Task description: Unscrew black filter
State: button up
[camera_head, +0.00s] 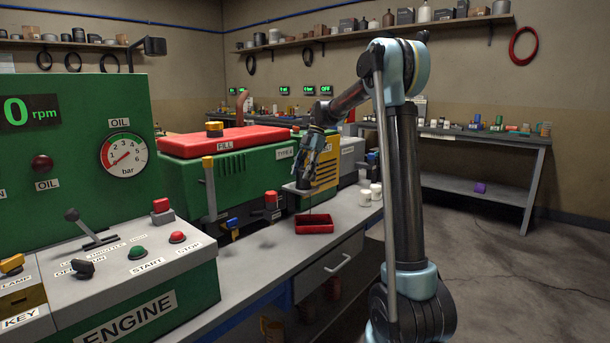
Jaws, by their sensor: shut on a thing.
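My gripper (304,178) points down at the right part of the green engine (232,178), beside its yellow slatted panel (326,171). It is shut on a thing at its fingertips. That thing is small, dark and mostly hidden by the fingers; it appears to be the black filter, but its thread and seat cannot be made out.
A red tray (314,224) lies on the grey bench below my gripper. White containers (370,192) stand to its right. The engine control console (130,260) fills the near left. A yellow-topped lever (209,188) rises left of the gripper. Open floor lies at the right.

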jog(key=shift+n, duration=0.3)
